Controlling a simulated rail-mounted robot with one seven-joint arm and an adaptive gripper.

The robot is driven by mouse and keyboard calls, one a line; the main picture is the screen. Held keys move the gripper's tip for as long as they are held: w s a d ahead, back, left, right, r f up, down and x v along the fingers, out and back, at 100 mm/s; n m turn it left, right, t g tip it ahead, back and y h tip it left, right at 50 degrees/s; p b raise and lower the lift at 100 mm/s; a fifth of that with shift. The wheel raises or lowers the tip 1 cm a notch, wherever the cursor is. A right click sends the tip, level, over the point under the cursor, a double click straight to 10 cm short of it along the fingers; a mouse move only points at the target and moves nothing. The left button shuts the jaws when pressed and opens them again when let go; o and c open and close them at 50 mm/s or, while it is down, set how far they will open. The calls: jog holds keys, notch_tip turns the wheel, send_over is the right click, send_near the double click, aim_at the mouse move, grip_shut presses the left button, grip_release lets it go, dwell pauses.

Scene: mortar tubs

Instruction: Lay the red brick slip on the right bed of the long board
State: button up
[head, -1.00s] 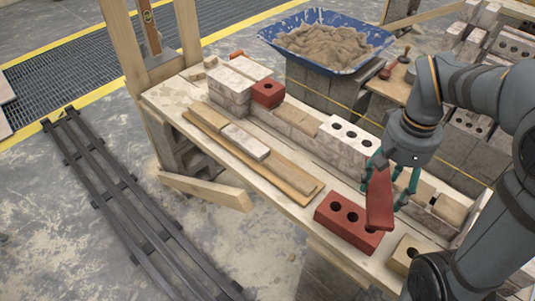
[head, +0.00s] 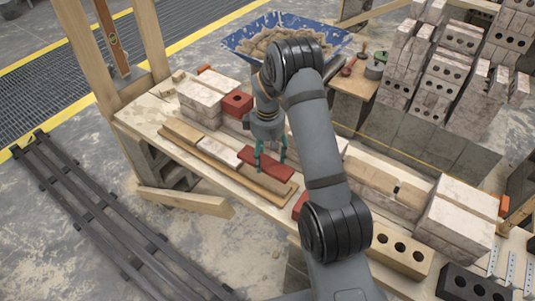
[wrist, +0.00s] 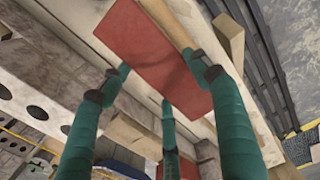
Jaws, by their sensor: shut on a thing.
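The red brick slip (head: 266,165) lies flat at the right end of the long board (head: 273,191) in the head view. It spans the middle of the wrist view (wrist: 150,52). My gripper (head: 270,160) points down and is shut on the slip, its teal fingers at the slip's long sides. Whether the slip rests on the right bed or is slightly above it, I cannot tell. The bed's surface is hidden under it. A pale slip (head: 219,151) lies on the board to its left, and a tan strip (head: 183,131) lies farther left.
A red holed brick (head: 237,103) and pale bricks (head: 207,92) stand behind the board. Another red brick (head: 299,206) is partly hidden by my arm. A tan holed brick (head: 400,248) is at the right. The blue mortar tub (head: 334,42) stands behind.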

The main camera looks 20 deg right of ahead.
jog(key=shift+f+b, duration=2.2)
jog(key=shift+f, duration=0.7)
jog(key=shift+f+b, duration=0.3)
jog(key=shift+f, duration=0.05)
jog(key=o, duration=1.6)
notch_tip(320, 180, up, 12)
jog(key=shift+f, duration=0.1)
notch_tip(320, 180, down, 12)
jog(key=shift+r, duration=0.25)
